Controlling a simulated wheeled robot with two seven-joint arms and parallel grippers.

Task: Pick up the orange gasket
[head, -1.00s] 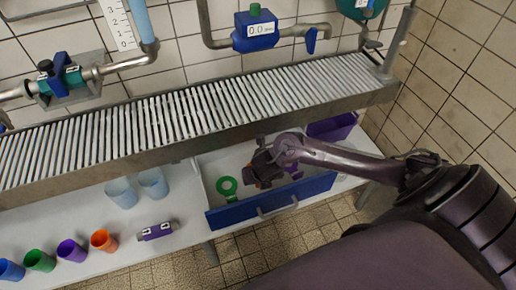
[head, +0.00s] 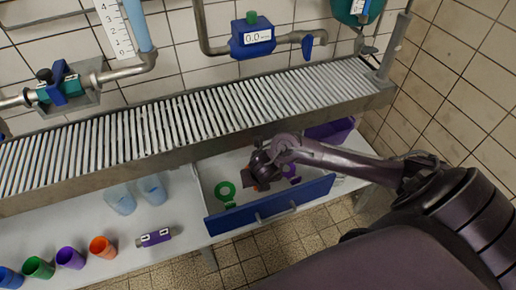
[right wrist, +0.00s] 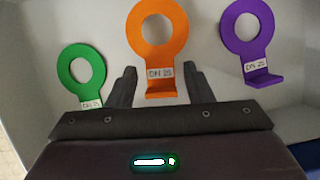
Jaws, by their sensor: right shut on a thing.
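The orange gasket (right wrist: 159,58) is a flat ring with a hole and a lower tab labelled "DN 25", centred in the right wrist view. In the head view, my right gripper (head: 260,178) is down inside the open blue-fronted drawer (head: 270,207) and hides most of the orange gasket. My left gripper is not in view.
A green gasket (right wrist: 82,68) lies to the left and a purple gasket (right wrist: 250,45) to the right of the orange one. The roller conveyor (head: 190,120) runs above the drawer. Colored cups (head: 70,258) and a purple-labelled cylinder (head: 154,237) are on the bench.

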